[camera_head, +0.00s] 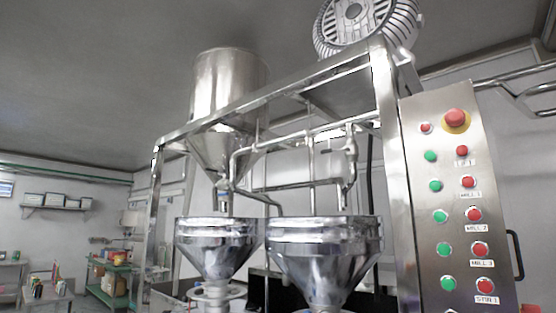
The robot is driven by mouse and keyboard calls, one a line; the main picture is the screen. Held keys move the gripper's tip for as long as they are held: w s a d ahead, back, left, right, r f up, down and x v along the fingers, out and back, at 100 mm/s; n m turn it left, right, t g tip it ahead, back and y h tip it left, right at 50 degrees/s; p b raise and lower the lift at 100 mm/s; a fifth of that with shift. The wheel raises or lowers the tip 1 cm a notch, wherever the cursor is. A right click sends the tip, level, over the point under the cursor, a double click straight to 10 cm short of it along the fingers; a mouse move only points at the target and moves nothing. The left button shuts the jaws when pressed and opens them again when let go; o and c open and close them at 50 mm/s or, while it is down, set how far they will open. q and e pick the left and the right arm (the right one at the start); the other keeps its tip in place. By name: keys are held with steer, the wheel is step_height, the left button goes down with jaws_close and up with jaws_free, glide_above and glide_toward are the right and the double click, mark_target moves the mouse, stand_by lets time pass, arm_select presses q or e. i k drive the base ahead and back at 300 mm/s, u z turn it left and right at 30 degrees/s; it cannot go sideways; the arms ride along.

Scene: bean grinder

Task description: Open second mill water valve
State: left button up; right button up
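The bean grinder's steel frame (382,110) fills the middle of the view. A left funnel (216,250) and a right funnel (322,255) stand side by side under metal pipes (290,139). One pipe fitting (349,148) hangs above the right funnel, and another fitting (222,185) sits above the left funnel. These may be water valves, but they are too small to tell which is the second mill's or whether either is open. Neither of my grippers is in view.
A control panel (455,210) with red and green buttons and a black handle (515,255) stands at the right. A steel hopper (229,85) and a motor (365,25) sit high up. Shelves (110,277) stand at the far left.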

mark_target(327, 151)
steer(key=u, duration=1.4)
steer(key=i, duration=2.4)
steer(key=z, duration=3.2)
